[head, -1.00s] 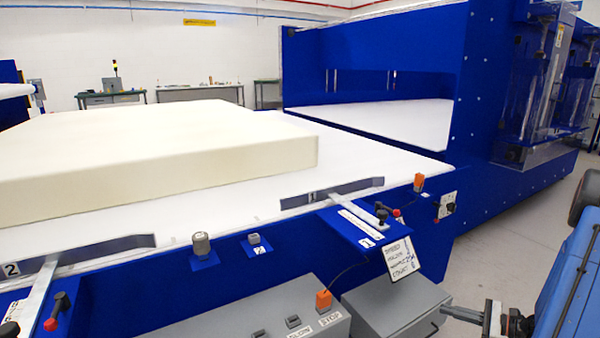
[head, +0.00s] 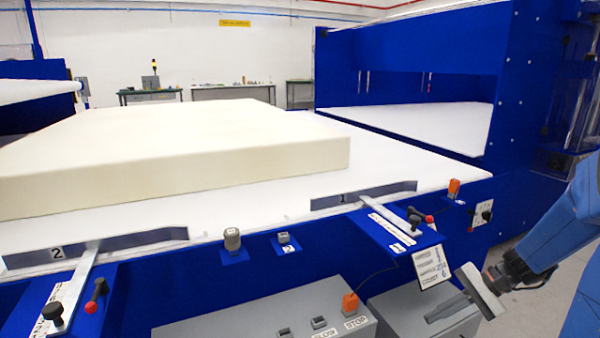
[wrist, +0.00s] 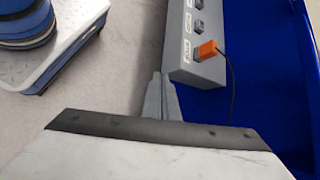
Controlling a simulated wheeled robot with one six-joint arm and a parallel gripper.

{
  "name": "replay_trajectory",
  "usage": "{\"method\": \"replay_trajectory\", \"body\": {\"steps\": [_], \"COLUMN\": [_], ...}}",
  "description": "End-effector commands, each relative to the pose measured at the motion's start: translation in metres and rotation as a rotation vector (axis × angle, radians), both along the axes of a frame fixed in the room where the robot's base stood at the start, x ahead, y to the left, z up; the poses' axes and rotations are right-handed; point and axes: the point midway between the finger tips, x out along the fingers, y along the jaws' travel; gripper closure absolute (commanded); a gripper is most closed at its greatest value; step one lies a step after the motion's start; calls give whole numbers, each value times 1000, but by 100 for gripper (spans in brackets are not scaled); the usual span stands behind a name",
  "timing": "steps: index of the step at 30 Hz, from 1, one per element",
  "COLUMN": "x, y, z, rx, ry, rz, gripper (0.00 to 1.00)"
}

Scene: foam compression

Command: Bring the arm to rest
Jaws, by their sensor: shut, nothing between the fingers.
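My gripper (head: 447,308) shows at the lower right of the head view, at the end of my blue arm. Its fingers are together and empty, pointing left in front of the grey box (head: 408,300) below the machine's front edge. In the wrist view my gripper's closed fingers (wrist: 157,92) stand over the floor beside the grey control panel (wrist: 193,45) with its orange button.
The blue machine's white table (head: 260,215) carries a large cream foam block (head: 180,160). Levers 1 (head: 390,222) and 2 (head: 75,290) stick out from its front edge. A small sign (head: 431,266) hangs near my gripper. Grey floor (head: 535,262) lies free at the right.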

Motion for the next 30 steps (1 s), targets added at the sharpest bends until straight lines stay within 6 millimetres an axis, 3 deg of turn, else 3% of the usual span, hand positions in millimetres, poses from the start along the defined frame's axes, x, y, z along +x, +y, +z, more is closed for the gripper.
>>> {"method": "replay_trajectory", "body": {"steps": [6, 13, 30], "x": [-32, -65, -138], "y": [28, 48, 64], "z": [22, 41, 83], "rx": [-160, -326, -725], "ry": [-74, -164, -456], "rz": [156, 307, 628], "gripper": [100, 100, 100]}}
